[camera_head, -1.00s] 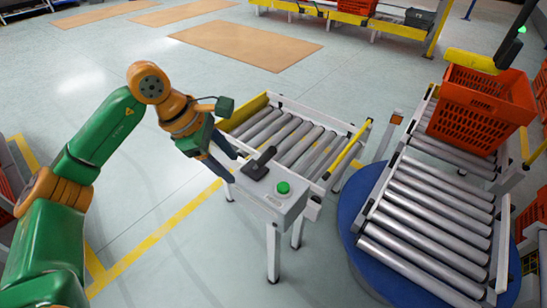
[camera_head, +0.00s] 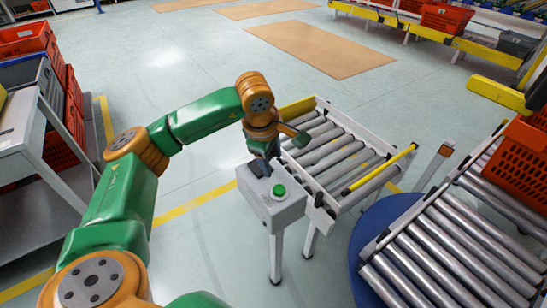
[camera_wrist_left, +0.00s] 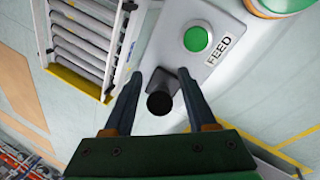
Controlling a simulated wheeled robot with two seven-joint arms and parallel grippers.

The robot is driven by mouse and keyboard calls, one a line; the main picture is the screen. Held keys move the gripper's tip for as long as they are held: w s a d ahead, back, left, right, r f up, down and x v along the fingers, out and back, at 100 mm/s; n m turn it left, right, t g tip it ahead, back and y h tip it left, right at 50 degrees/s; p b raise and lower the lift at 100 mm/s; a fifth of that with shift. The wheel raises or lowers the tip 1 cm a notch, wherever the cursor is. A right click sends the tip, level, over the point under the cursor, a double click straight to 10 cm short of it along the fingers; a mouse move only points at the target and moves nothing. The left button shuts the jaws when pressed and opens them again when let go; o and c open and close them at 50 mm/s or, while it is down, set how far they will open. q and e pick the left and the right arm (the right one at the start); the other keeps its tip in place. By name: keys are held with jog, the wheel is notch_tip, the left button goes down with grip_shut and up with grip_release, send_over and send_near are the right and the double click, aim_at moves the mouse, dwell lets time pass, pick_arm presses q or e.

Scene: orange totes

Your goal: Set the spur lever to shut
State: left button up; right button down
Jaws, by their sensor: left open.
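The grey control box (camera_head: 270,207) stands on legs at the near end of the short roller conveyor. Its green button (camera_head: 279,191) is beside a "FEED" label in the left wrist view. The black lever (camera_wrist_left: 159,103) shows there with its round knob toward the camera. In the head view my left gripper (camera_head: 261,168) is over the box and largely hides the lever. In the left wrist view my left gripper (camera_wrist_left: 160,77) is open, its two fingers on either side of the lever, with gaps visible. Contact is not seen. My right gripper is out of view.
The short roller conveyor (camera_head: 340,155) has yellow edges and empty rollers. A second roller conveyor (camera_head: 440,255) stands on a blue round base (camera_head: 362,235) at right, with an orange tote (camera_head: 518,165). A rack with totes (camera_head: 35,150) is at left.

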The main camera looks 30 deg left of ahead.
pick_arm(q)
jog(key=shift+d+f, duration=0.1)
grip_shut()
dwell(1.3)
